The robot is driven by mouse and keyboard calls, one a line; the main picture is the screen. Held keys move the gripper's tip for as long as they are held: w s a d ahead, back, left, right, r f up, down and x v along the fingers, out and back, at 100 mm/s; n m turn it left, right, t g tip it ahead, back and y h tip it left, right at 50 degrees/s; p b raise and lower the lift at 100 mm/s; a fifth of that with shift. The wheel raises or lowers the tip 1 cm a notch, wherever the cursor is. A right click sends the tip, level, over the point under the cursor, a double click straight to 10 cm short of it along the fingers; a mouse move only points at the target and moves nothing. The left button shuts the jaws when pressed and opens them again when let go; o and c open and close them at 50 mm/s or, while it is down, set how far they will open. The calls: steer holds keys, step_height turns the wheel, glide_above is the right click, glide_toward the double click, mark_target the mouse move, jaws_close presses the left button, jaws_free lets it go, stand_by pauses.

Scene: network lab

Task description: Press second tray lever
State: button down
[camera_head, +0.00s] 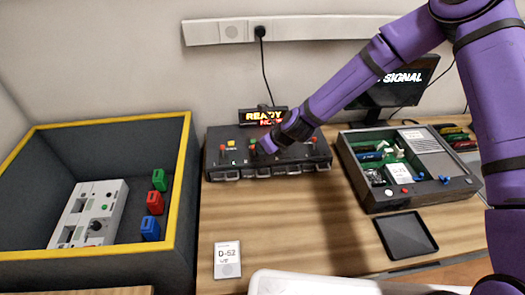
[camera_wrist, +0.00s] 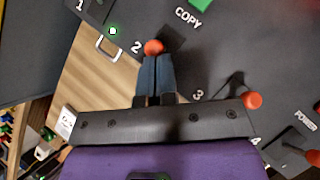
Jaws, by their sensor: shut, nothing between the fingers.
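The dark tray unit (camera_head: 215,165) stands on the wooden bench, with several drawer handles along its front. In the wrist view, the second lever's orange-red knob (camera_wrist: 153,47) is beside the printed 2. My gripper (camera_wrist: 156,60) is shut and empty, its fingertips right at that knob; I cannot tell whether they touch it. Another lever with an orange-red knob (camera_wrist: 252,100) is near the printed 3 and 4, and a further knob (camera_wrist: 313,157) is at the right edge. A green light (camera_wrist: 113,31) glows between 1 and 2. In the head view my gripper (camera_head: 265,147) hides part of the unit's top.
A green button (camera_wrist: 199,3) sits above the word COPY. A yellow-rimmed bin (camera_head: 185,150) is at left, an open case (camera_head: 440,190) at right. A display (camera_head: 264,116) reading READY stands behind.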

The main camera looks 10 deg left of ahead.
steer(key=shift+w+a+r+m+g+h, duration=0.2)
steer(key=shift+w+g, duration=0.15)
steer(key=shift+g, duration=0.25)
steer(key=shift+w+a+r+m+g+h, duration=0.1)
steer(key=shift+w+m+g+h, duration=0.1)
steer(key=shift+w+g, duration=0.3)
steer(key=shift+f+g, duration=0.1)
steer(key=shift+g, duration=0.2)
steer(key=shift+d, duration=0.15)
steer(key=shift+s, duration=0.1)
steer(key=shift+r, duration=0.75)
